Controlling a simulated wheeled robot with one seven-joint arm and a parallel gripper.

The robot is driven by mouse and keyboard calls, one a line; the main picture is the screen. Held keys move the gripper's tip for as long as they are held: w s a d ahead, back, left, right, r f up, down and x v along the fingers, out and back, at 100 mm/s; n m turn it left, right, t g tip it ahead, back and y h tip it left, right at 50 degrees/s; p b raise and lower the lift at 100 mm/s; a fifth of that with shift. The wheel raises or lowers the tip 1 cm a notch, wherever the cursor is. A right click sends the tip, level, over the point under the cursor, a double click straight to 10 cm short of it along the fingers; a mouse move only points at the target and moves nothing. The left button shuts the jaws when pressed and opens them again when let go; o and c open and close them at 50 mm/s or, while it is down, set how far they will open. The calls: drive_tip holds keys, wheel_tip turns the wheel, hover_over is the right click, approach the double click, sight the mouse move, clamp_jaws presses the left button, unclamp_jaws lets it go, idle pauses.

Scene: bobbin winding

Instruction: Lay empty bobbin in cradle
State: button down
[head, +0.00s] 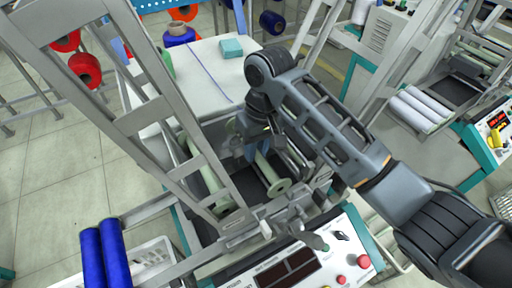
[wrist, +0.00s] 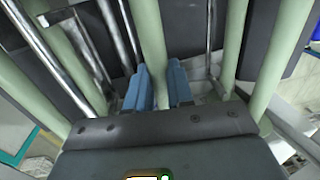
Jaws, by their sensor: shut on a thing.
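The empty bobbin is a pale green tube with a round flange (head: 279,187), low over the dark bed of the winding machine in the head view. In the wrist view its tube (wrist: 151,35) runs between the two blue fingers. My gripper (wrist: 158,88) is shut on this tube; in the head view my gripper (head: 256,148) is above the machine and partly hides the bobbin. The cradle appears to be the metal-framed opening with the dark bed (head: 243,181) around the bobbin. I cannot tell whether the bobbin touches its supports.
Another pale green tube (head: 207,174) lies left in the machine. Slanted grey frame bars (head: 170,100) stand close on the left. A control panel (head: 305,268) is in front. A pale table (head: 205,70) with a teal block (head: 231,48) is behind.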

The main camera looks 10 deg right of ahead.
drive_tip(key=shift+f+b, duration=0.9)
drive_tip(key=shift+f, duration=2.1)
drive_tip(key=shift+f, duration=0.25)
drive_tip(key=c, duration=0.9)
unclamp_jaws()
drive_tip(key=shift+w+d+r, duration=0.1)
drive_tip(key=shift+d+r, duration=0.05)
drive_tip(key=shift+r, duration=1.15)
drive_tip(key=shift+d+r, duration=0.15)
drive_tip(key=shift+r, duration=1.15)
drive_tip(key=shift+w+d+r, duration=0.1)
drive_tip(key=shift+d+r, duration=0.05)
drive_tip(key=shift+r, duration=1.15)
